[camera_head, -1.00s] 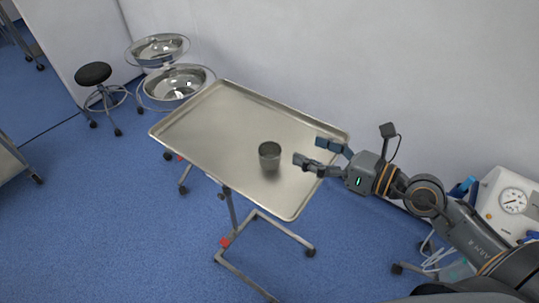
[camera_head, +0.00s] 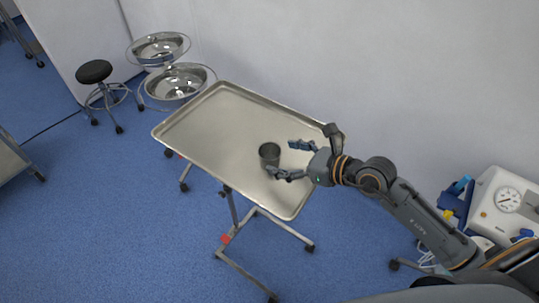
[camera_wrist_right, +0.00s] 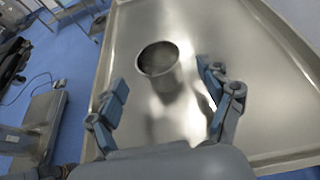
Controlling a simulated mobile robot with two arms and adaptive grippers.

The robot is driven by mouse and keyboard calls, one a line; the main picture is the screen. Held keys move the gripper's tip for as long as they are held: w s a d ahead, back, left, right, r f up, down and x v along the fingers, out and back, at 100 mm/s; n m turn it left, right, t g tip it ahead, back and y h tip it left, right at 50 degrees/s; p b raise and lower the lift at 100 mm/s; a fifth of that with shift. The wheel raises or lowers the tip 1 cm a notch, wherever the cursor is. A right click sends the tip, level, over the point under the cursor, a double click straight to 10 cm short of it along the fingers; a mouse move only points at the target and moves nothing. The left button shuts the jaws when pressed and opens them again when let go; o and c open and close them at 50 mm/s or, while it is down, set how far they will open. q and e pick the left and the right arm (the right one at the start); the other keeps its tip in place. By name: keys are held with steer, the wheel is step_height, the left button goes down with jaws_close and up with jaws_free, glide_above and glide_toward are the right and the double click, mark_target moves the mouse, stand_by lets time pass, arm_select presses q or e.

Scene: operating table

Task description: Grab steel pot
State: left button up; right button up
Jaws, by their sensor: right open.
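The steel pot (camera_head: 269,156) is a small grey open-topped cup standing upright on the steel tray table (camera_head: 215,135), right of its middle. My right gripper (camera_head: 286,160) is open just to the right of the pot, low over the tray, with its fingers pointing at it. In the right wrist view the pot (camera_wrist_right: 159,64) stands ahead of the open right gripper (camera_wrist_right: 163,92), roughly centred between the two fingers and a little beyond their tips. The gripper is empty. My left gripper does not show.
The tray has a raised rim and is otherwise bare. Two steel basins on a stand (camera_head: 176,82) and a black stool (camera_head: 94,72) are at the back left. A white wall runs behind. A white device with a gauge (camera_head: 502,203) stands at the right.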

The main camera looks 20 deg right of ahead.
mark_target(261, 153)
steer(key=shift+w+a+p, duration=0.3)
steer(key=p+x, duration=0.1)
steer(key=x, duration=0.2)
steer(key=shift+w+a+f, duration=0.1)
steer(key=shift+w+a, duration=0.05)
steer(key=shift+w, duration=0.05)
steer(key=shift+w+a+f, duration=0.2)
steer(key=shift+w+f, duration=0.1)
steer(key=shift+s, duration=0.1)
steer(key=c, duration=1.2)
